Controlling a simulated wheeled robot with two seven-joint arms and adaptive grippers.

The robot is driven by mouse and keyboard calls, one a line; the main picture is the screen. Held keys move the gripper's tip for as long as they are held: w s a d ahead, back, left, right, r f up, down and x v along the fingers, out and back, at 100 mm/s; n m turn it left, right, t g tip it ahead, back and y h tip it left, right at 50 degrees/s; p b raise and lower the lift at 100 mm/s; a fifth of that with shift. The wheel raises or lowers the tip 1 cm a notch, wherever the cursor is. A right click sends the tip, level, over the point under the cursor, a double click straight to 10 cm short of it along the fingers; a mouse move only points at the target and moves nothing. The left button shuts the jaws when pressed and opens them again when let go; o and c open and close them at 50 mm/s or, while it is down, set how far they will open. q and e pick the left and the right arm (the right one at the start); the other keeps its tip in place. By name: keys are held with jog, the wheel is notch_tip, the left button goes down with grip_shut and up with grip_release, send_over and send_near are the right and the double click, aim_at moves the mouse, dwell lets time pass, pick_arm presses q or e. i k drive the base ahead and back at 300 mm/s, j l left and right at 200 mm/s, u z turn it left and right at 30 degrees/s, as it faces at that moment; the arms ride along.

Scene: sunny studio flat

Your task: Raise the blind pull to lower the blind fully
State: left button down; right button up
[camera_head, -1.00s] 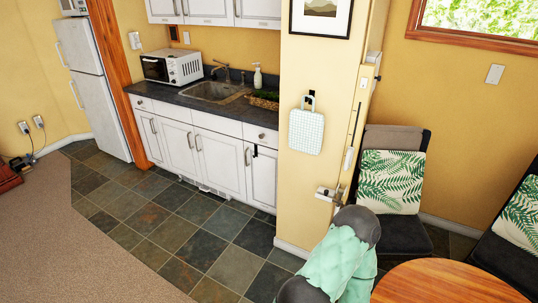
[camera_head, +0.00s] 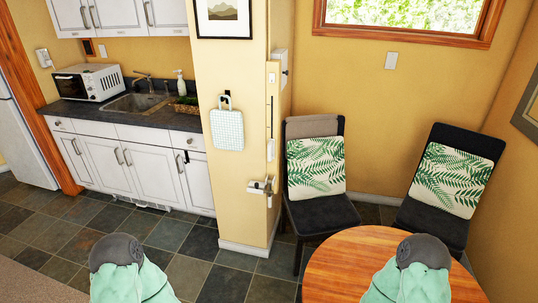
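I cannot make out the blind or its pull for certain. A slim dark vertical bar (camera_head: 271,115) runs down the narrow side of the yellow pillar, with small pale fittings above and below it; I cannot tell whether it is the pull. The window (camera_head: 405,14) at the top right is cut off by the frame's upper edge, and its visible part is uncovered. My two mint-sleeved arms show at the bottom, one at the left and one at the right over the table. Neither gripper is in view.
A round wooden table (camera_head: 335,268) fills the bottom right. Two dark chairs with leaf-print cushions (camera_head: 316,165) (camera_head: 450,180) stand behind it. A white fitting (camera_head: 260,187) juts from the pillar's lower part. Kitchen cabinets (camera_head: 135,170) stand left; tiled floor (camera_head: 190,235) before them is clear.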

aim_at(270, 151)
jog(key=i+j+z, duration=0.2)
jog(key=i+j, duration=0.15)
jog(key=i+j+z, duration=0.25)
jog(key=j, duration=0.2)
jog(key=i+j+z, duration=0.2)
jog(key=i+j, duration=0.15)
jog(key=j, duration=0.15)
